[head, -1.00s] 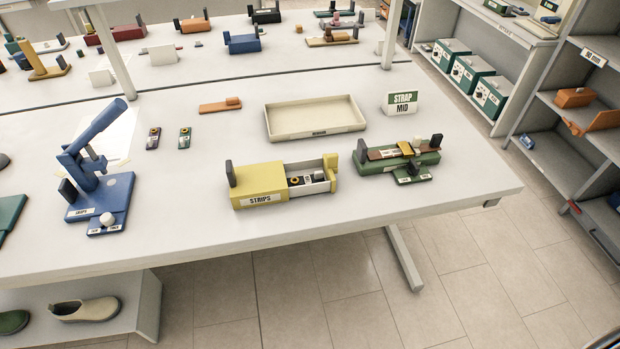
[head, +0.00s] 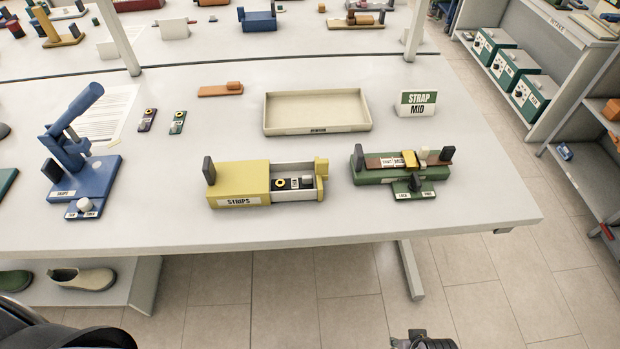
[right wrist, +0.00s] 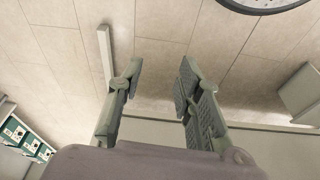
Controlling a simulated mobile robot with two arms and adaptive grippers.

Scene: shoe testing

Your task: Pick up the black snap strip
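The yellow box labelled STRIPS (head: 240,186) stands on the white table in the head view, with its drawer open to the right. In the drawer lies a dark strip (head: 293,184) with a yellow ring and a pale label; its details are too small to read. Two small dark strips, a left one (head: 147,119) and a greenish one (head: 177,122), lie farther back. My right gripper (right wrist: 158,78) is open and empty in the right wrist view, over the floor, away from the strips. My left gripper is not in view.
A blue press (head: 85,165) stands left of the box. A green fixture (head: 372,175) holding a brown strap stands at its right. An empty cream tray (head: 316,126) and a STRAP MID sign (head: 416,104) stand behind. The front table strip is clear.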

